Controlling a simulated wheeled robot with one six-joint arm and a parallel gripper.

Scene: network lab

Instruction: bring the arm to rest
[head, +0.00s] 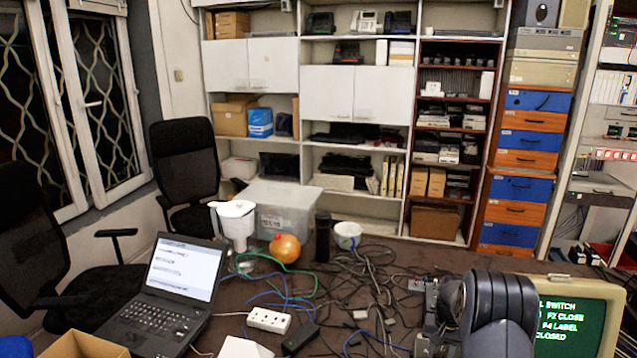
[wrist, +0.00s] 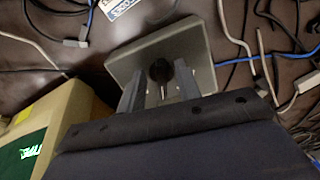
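My arm shows in the head view (head: 500,305) at the lower right, in front of the monitor. In the wrist view my gripper (wrist: 158,88) points down with its two grey fingers apart. Just beyond the fingertips is a grey square box (wrist: 195,45) with a dark round part (wrist: 160,70) on its face, seen between the fingers. I see no finger closed on it. The exact gap between fingertips and box cannot be told. In the head view my own arm hides most of this spot.
A monitor with green text (head: 572,325) stands close to my arm; its beige casing shows in the wrist view (wrist: 65,110). Loose cables (head: 375,285) and a power strip (head: 269,319) cover the brown table.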

